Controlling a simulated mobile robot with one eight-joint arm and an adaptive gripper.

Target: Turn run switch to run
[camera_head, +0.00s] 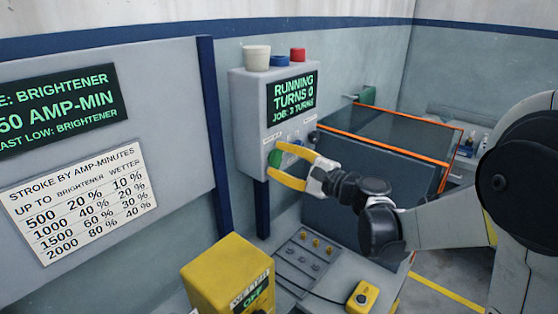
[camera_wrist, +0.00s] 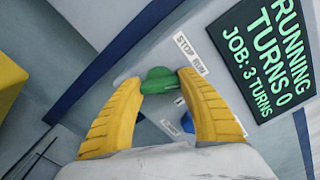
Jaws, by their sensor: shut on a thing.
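The run switch is a green knob (camera_head: 274,158) low on the front of a grey control box (camera_head: 246,110). In the wrist view the green knob (camera_wrist: 160,80) sits between my yellow fingertips, beside a label (camera_wrist: 189,54) reading STOP and RUN. My gripper (camera_head: 278,164) is shut on the knob, and the fingers hide part of its edges. The box's screen (camera_head: 292,98) reads RUNNING, TURNS 0, JOB: 3 TURNS; it also shows in the wrist view (camera_wrist: 264,55).
A blue control (camera_wrist: 187,123) lies close by my right finger in the wrist view. Cups (camera_head: 256,58) stand on the box. An orange-rimmed tank (camera_head: 385,135) is to the right. A yellow box (camera_head: 226,272) and a yellow pendant (camera_head: 362,296) are below.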

